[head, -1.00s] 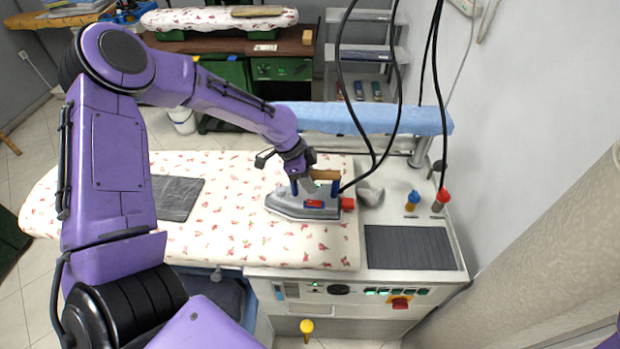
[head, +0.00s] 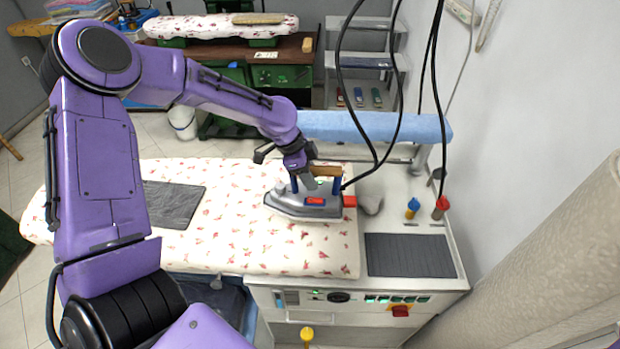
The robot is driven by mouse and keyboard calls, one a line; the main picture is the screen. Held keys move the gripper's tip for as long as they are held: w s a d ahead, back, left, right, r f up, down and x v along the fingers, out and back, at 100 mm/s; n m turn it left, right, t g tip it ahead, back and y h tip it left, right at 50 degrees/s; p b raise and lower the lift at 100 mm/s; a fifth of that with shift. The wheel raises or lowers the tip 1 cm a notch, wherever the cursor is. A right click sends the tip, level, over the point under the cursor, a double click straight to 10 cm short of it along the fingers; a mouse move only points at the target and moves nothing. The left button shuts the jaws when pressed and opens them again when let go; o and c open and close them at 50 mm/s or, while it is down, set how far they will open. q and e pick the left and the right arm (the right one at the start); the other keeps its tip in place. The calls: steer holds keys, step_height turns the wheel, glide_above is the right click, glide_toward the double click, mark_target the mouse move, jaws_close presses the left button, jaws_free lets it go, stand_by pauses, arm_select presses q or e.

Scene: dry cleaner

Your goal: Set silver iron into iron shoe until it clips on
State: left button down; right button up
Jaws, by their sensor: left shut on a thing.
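The silver iron (head: 295,205) has a brown handle, blue posts and a red block at its right end. It is over the right part of the flowered ironing board, its nose to the left. My left gripper (head: 312,181) is shut on the iron's handle from above. Whether the sole touches the cloth is hard to tell. A flat dark grey piece (head: 172,205) lies on the board to the left, apart from the iron; it may be the iron shoe, but its rim is too unclear to be sure. My right gripper is out of view.
The flowered board (head: 250,245) is clear between the iron and the grey piece. A dark ribbed mat (head: 410,255) lies on the machine at right, near blue (head: 412,208) and red (head: 441,207) knobs. Black cables (head: 345,75) hang above. A blue padded arm (head: 360,126) is behind.

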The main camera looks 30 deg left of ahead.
arm_select(q)
steer(key=shift+w+r, duration=0.15)
steer(key=shift+r, duration=1.25)
steer(key=shift+r, duration=0.1)
